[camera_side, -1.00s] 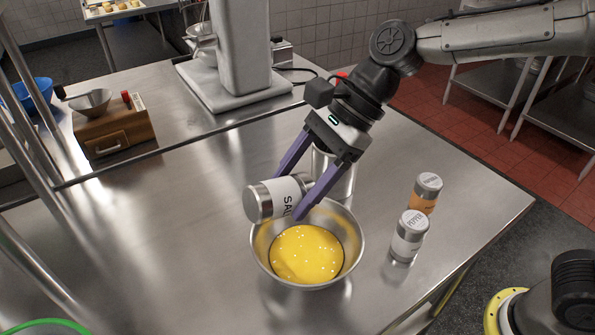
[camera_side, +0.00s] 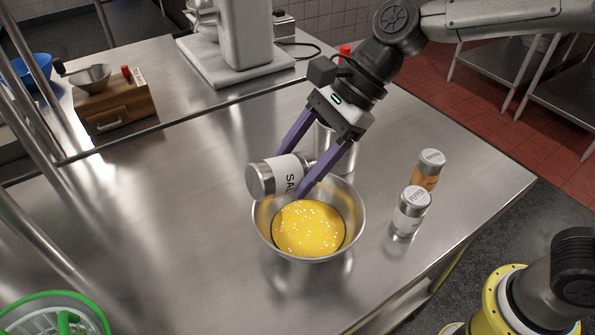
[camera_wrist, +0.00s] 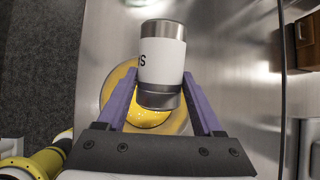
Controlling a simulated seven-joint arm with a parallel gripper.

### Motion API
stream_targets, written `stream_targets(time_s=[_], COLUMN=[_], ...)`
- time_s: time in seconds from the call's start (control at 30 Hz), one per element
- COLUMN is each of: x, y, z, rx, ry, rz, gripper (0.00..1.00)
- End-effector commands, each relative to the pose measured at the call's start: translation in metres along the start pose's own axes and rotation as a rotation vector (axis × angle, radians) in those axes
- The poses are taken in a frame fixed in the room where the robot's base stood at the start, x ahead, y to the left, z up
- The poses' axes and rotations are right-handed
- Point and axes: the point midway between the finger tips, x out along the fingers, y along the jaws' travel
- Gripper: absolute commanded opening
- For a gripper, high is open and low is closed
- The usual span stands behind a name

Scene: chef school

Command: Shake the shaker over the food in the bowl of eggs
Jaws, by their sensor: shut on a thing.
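My gripper (camera_side: 302,168) is shut on a shaker (camera_side: 273,176) with a white label that begins "SA" and metal ends. The shaker is tipped onto its side, above the back left rim of a metal bowl (camera_side: 352,232). In the wrist view the shaker (camera_wrist: 162,62) sits between the two purple fingers, with the bowl (camera_wrist: 108,85) beneath it. The bowl holds yellow egg (camera_side: 308,230) with many white specks on its surface.
A pepper shaker (camera_side: 410,212) and an orange-labelled shaker (camera_side: 427,172) stand right of the bowl. A metal canister (camera_side: 322,140) stands behind my gripper. A wooden grinder box (camera_side: 112,105) is at the back left. The counter left of the bowl is clear.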

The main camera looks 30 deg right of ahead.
Motion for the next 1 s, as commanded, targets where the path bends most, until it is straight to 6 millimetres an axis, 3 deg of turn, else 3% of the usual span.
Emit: stream_targets(time_s=[0.33, 0.63, 1.0], x=[-0.004, 0.019, 0.01], y=[-0.001, 0.003, 0.001], z=[0.003, -0.014, -0.007], rx=[0.002, 0.003, -0.001], ry=[0.0, 0.001, -0.002], rz=[0.001, 0.001, -0.001], gripper=[0.01, 0.01, 0.01])
